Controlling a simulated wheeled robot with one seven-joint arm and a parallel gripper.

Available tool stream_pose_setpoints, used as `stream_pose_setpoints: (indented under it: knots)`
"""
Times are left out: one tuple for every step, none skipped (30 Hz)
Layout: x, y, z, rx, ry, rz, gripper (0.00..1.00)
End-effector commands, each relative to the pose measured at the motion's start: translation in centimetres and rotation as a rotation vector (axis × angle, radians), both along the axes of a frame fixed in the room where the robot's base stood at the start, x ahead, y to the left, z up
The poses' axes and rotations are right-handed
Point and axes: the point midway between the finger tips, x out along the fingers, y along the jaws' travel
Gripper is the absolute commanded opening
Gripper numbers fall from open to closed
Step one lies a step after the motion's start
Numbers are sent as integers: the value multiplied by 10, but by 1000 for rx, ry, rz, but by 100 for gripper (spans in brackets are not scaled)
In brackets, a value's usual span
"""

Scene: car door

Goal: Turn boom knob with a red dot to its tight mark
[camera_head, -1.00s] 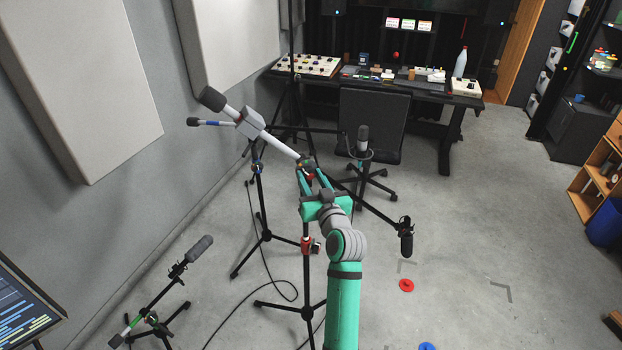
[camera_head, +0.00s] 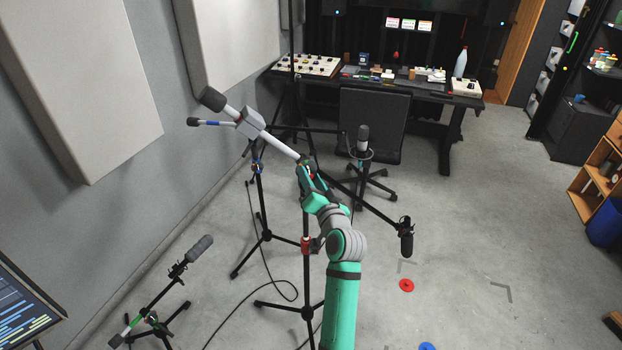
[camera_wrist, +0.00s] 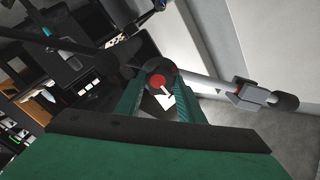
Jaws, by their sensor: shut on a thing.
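The boom knob (camera_wrist: 158,83) is dark and round, with a red dot on its face, in the wrist view. It sits where the light grey boom (camera_head: 276,142) meets its stand. A white pointed mark (camera_wrist: 166,101) shows at the knob's lower edge; I cannot tell if it is the tight mark. My gripper (camera_wrist: 160,95) is shut on the knob, one green finger on each side. In the head view my gripper (camera_head: 306,176) reaches the top of the stand, and its hand hides the knob there.
Other stands with microphones (camera_head: 363,140) are close on both sides. A chair (camera_head: 371,120) and a desk (camera_head: 430,91) stand behind.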

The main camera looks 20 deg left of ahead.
Motion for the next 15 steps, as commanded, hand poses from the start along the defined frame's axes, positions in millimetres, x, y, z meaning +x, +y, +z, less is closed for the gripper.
stream_pose_setpoints:
  knots:
    - [0,0,0,18,14,1,12]
    - [0,0,-1,27,21,1,12]
    - [0,0,-1,40,30,1,12]
    - [0,0,0,47,36,0,12]
    - [0,0,0,53,40,0,12]
    - [0,0,-1,62,47,0,12]
    - [0,0,-1,67,50,0,12]
    - [0,0,-1,71,53,0,12]
    - [0,0,-1,75,57,1,12]
    - [0,0,-1,77,59,1,12]
    - [0,0,-1,80,60,1,12]
    - [0,0,-1,82,62,1,12]
    - [0,0,-1,83,63,1,12]
    - [0,0,-1,84,63,1,12]
    - [0,0,-1,84,63,1,12]
